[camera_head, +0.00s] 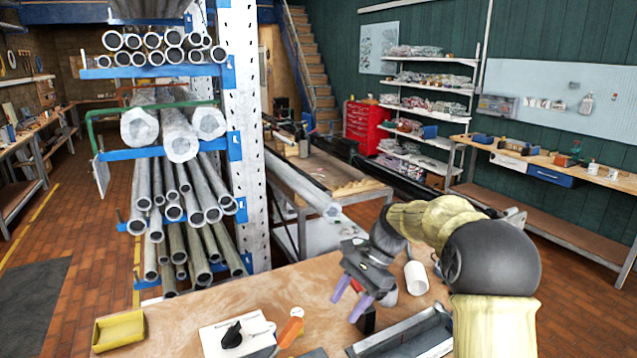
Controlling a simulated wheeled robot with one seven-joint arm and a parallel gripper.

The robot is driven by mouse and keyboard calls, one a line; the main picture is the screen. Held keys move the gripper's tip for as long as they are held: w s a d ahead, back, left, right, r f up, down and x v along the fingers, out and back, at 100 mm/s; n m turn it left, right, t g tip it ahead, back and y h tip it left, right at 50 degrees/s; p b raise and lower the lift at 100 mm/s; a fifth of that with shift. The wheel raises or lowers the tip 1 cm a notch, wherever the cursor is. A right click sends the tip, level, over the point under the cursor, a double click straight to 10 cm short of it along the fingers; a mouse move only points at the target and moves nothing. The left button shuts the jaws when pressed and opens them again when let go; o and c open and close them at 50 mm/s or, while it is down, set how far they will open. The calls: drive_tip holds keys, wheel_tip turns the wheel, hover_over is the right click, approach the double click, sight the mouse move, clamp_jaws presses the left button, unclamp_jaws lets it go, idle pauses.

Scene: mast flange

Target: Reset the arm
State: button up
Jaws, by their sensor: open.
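My arm rises at the lower right, with a yellow cover and a dark round joint, and bends left over the wooden table (185,322). My gripper (350,299) hangs from its end, tilted down to the left. Its two purple fingers are apart with nothing visible between them. The fingertips are above or near the table top; the exact height cannot be told. A small black object (367,320) is close beside the right finger.
On the table are a yellow tray (120,331), a white box with a black knob (237,336), an orange-handled object (291,328), a white cup (416,278) and a grey metal tray (408,338). A rack of metal pipes (245,130) stands behind, left of my gripper.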

drive_tip(key=s+d+f+n+t+h, duration=0.1)
drive_tip(key=s+d+f+n+h, duration=0.1)
drive_tip(key=s, duration=0.4)
drive_tip(key=s+d+f+n+t+h, duration=0.2)
drive_tip(key=s+d+f+n, duration=0.1)
drive_tip(key=s+n, duration=0.2)
drive_tip(key=s+d+f+n+t+h, duration=0.1)
drive_tip(key=s+d+f+n+t, duration=0.1)
drive_tip(key=s, duration=0.7)
drive_tip(key=shift+d+f+n+h, duration=0.4)
drive_tip(key=shift+d+f+n, duration=0.15)
drive_tip(key=shift+d+n, duration=0.15)
drive_tip(key=shift+s, duration=0.1)
